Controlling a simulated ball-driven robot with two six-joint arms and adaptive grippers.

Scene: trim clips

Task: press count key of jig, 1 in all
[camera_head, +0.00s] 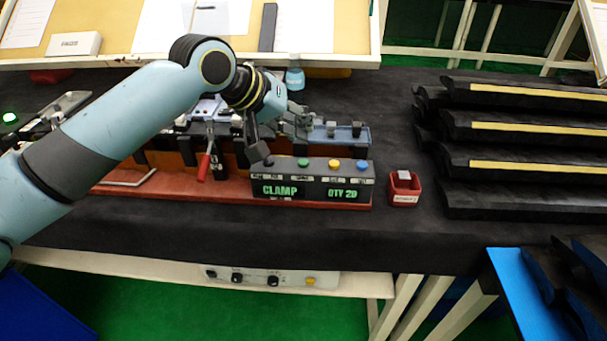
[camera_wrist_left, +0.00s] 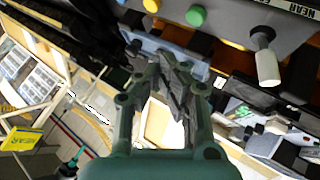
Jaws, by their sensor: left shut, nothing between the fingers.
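The jig's control box (camera_head: 315,184) has a lit display reading CLAMP and QTY 20. Its top carries a green button (camera_head: 303,162), a yellow button (camera_head: 333,164) and a blue button (camera_head: 362,166); labels beside them are too small to read, so I cannot tell which is the count key. The wrist view shows the green button (camera_wrist_left: 196,15), yellow button (camera_wrist_left: 151,5) and a pale knob (camera_wrist_left: 265,58) beyond my left gripper (camera_wrist_left: 172,68).
The jig's red base (camera_head: 225,192) and red-handled clamp (camera_head: 203,167) lie left of the box. A small red bin (camera_head: 404,187) stands to its right. Dark trim strips (camera_head: 525,128) are stacked at the right. Bare dark bench lies in front.

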